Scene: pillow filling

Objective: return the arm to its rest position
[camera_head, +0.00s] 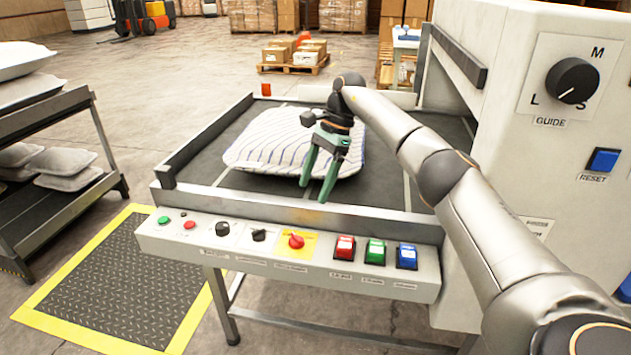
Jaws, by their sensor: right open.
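My right gripper (317,190) has green fingers that point down and stand apart, with nothing between them. It hangs over the front part of the machine table, in front of a striped white pillow (268,140) lying on the dark table surface. The gripper and wrist hide part of the pillow's right side. My right arm (400,135) reaches in from the lower right corner. My left gripper does not show.
The machine table (215,152) has raised rails and a front panel (200,238) with knobs and buttons. A tall machine housing (520,120) with a guide dial (572,81) stands at the right. A rack (100,140) with pillows stands left. A floor mat (110,290) lies front left.

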